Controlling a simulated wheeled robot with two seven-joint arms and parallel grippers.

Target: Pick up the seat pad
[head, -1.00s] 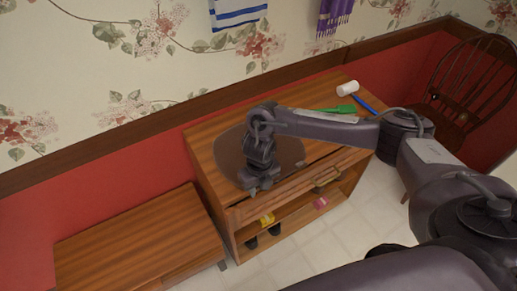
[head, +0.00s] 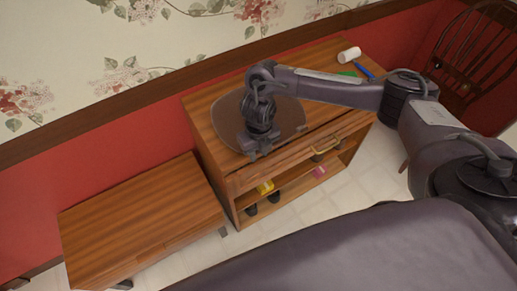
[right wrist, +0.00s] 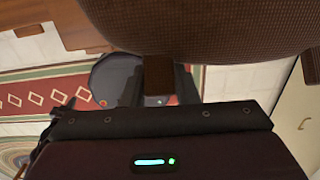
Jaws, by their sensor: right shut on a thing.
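The seat pad (head: 285,112) is a flat, brown, rounded pad on top of the wooden cabinet (head: 212,110) in the head view. My right gripper (head: 251,156) points down at the pad's front left edge and covers part of it. In the right wrist view the pad (right wrist: 205,30) fills the top as a woven brown surface. A narrow brown piece sits between the fingers of the right gripper (right wrist: 158,85), which is shut on the pad. I cannot tell whether the pad touches the cabinet top. My left gripper is not in view.
A white cylinder (head: 349,54), a blue object (head: 363,70) and a mostly hidden green object (head: 347,74) lie at the cabinet's back right. A lower wooden bench (head: 140,215) stands left. Yellow and pink items sit on the lower shelf. A wooden chair (head: 470,65) stands right.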

